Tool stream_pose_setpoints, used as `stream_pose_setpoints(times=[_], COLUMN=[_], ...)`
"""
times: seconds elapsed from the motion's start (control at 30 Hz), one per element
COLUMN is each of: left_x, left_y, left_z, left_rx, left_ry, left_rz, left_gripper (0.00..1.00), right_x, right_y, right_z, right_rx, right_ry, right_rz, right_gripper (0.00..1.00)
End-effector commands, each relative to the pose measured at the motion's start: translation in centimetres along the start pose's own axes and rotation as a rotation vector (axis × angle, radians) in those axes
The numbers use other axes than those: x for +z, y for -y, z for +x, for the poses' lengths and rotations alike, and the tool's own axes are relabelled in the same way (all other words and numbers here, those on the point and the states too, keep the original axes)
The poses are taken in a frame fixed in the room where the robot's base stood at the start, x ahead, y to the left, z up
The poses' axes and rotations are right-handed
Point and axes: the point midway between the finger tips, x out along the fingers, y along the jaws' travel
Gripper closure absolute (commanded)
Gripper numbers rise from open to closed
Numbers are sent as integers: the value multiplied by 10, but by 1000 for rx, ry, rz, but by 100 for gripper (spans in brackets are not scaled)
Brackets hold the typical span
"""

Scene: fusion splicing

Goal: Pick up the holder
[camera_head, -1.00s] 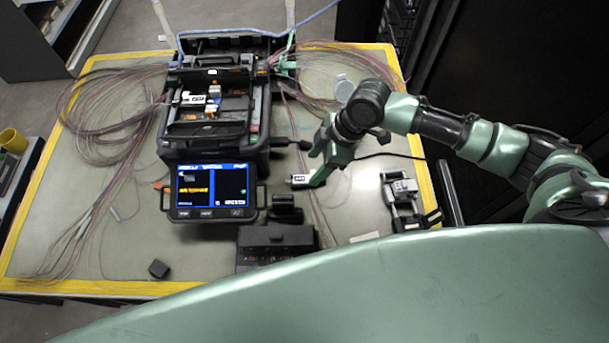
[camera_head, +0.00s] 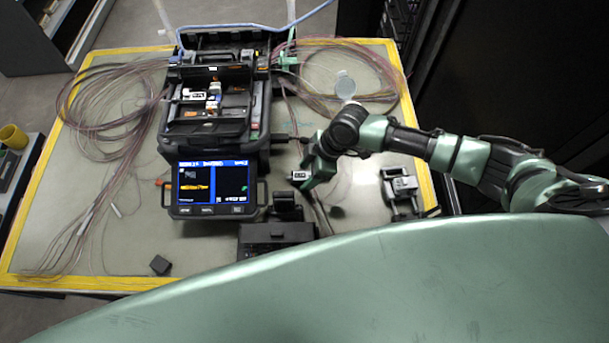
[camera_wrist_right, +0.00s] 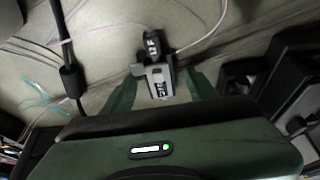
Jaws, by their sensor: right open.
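The holder (camera_head: 299,176), a small grey and black piece with a white label, is on the table right of the splicer's screen. It also shows in the right wrist view (camera_wrist_right: 156,77), near the middle. My right gripper (camera_head: 305,184) is at the holder and pointed down toward the table. In the right wrist view its open fingers (camera_wrist_right: 163,82) stand left and right of the holder's near part, with gaps visible. Contact with the table is hard to judge. My left gripper is not in view.
The fusion splicer (camera_head: 210,125) with its lit screen (camera_head: 211,187) stands to the left. A black box-like device (camera_head: 275,236) is just below the holder. A grey clamp-like tool (camera_head: 400,189) lies to the right. Loose fibres and a cable cross the table.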

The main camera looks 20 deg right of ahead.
Motion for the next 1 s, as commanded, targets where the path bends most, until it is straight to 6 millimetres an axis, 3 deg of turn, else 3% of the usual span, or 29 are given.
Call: stream_pose_setpoints(times=[0.07, 0.27, 0.73, 0.87, 1.0], left_x=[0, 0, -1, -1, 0], left_y=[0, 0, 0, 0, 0], left_z=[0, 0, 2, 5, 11], left_rx=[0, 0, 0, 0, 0], left_ry=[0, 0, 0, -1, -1], left_rz=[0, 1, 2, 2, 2], left_gripper=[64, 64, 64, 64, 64], right_x=[0, 0, -4, -12, -28], right_y=[0, 0, -1, -1, -2], right_z=[0, 0, -10, -30, -66], right_rx=[0, 0, 2, 4, 7], right_ry=[0, 1, 0, -2, -4], right_rz=[0, 0, 1, -2, -5], right_gripper=[45, 100, 100, 100, 100])
